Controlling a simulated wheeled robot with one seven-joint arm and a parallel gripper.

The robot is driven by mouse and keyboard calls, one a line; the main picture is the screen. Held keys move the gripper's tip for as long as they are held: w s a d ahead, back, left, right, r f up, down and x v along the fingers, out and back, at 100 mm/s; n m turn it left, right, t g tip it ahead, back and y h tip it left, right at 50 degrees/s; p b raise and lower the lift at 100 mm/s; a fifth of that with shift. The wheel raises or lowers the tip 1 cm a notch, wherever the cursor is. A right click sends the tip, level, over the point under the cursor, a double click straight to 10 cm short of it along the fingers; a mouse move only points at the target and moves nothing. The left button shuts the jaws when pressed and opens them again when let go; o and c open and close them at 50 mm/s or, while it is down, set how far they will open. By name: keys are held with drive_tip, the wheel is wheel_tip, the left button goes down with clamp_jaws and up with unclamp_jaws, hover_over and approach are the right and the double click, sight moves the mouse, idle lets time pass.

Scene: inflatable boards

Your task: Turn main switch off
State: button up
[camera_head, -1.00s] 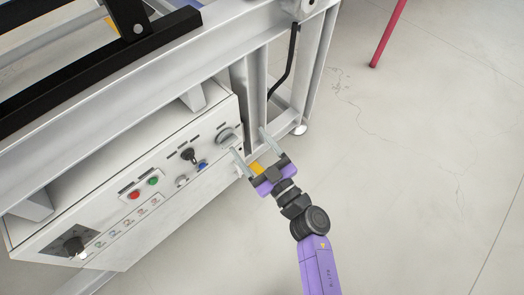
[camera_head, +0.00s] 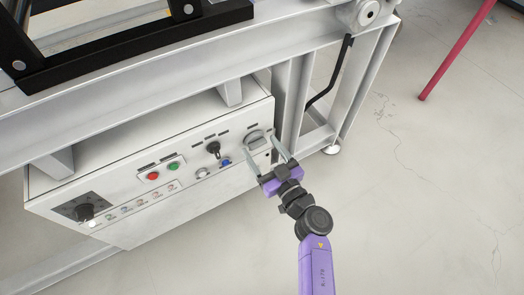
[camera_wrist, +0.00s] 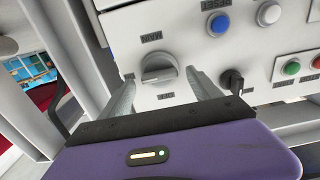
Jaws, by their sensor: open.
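The main switch is a grey rotary knob (camera_wrist: 158,67) on the white control panel, with a "MAIN" label beside it in the wrist view. In the head view the knob (camera_head: 256,139) is at the panel's upper right end. My gripper (camera_head: 264,155) is open in front of it, with its two pale fingers spread and pointing at the panel. In the wrist view my gripper (camera_wrist: 160,92) has one finger on each side of the knob's lower part. Whether the fingers touch the knob or the panel, I cannot tell.
A metal frame (camera_head: 290,105) stands right of the panel.

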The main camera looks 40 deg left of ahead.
drive_tip(key=shift+a, duration=0.2)
drive_tip(key=shift+c, duration=0.2)
drive_tip(key=c, duration=1.3)
drive_tip(key=shift+c, duration=0.2)
